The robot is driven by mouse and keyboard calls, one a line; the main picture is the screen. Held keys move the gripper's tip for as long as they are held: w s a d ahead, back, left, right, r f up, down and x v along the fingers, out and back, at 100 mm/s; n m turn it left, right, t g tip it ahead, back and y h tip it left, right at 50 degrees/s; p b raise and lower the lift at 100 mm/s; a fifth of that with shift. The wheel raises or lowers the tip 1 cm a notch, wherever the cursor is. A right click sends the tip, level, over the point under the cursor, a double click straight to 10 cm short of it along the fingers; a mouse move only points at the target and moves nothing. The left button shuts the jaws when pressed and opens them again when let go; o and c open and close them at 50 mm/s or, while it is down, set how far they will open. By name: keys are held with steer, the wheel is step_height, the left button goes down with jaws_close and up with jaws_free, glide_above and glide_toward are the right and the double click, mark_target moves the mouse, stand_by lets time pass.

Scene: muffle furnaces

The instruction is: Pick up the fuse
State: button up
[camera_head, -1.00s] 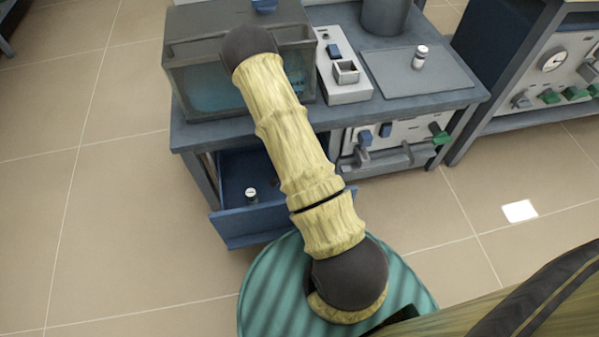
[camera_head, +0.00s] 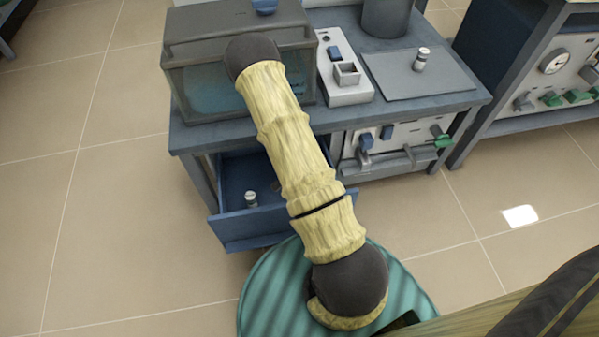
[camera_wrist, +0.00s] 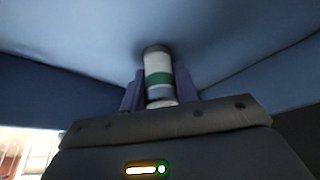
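In the wrist view a small cylinder, the fuse (camera_wrist: 158,75), is white and grey with a green band. It sits between the two purple-grey fingers of my gripper (camera_wrist: 159,92), which appear to press close on both its sides. Its far end is against or close to a blue surface. In the head view my gripper is hidden behind my arm. A similar small white-capped cylinder (camera_head: 250,199) stands in the open blue drawer (camera_head: 262,229) with no fingers around it. Another such cylinder (camera_head: 421,60) stands on the grey plate on the bench.
The grey bench (camera_head: 440,103) carries a glass-sided box (camera_head: 215,88), a switch panel (camera_head: 340,75), a grey plate (camera_head: 395,80) and a dark pot (camera_head: 386,17). A second cabinet (camera_head: 530,70) stands at right.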

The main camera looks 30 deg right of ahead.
steer(key=shift+r, duration=0.15)
steer(key=shift+r+p, duration=0.6)
steer(key=shift+p, duration=0.15)
steer(key=s+a+p, duration=0.1)
steer(key=a, duration=0.1)
steer(key=s+a+p, duration=0.1)
steer(key=s+a, duration=0.1)
steer(key=s+a+p, duration=0.1)
steer(key=a, duration=0.1)
steer(key=shift+s+a, duration=0.1)
steer(key=shift+s, duration=0.2)
step_height(320, 180, up, 14)
steer(key=p, duration=0.6)
steer(key=shift+a+f+p, duration=0.15)
steer(key=shift+f+p, duration=0.05)
steer(key=shift+p, duration=0.1)
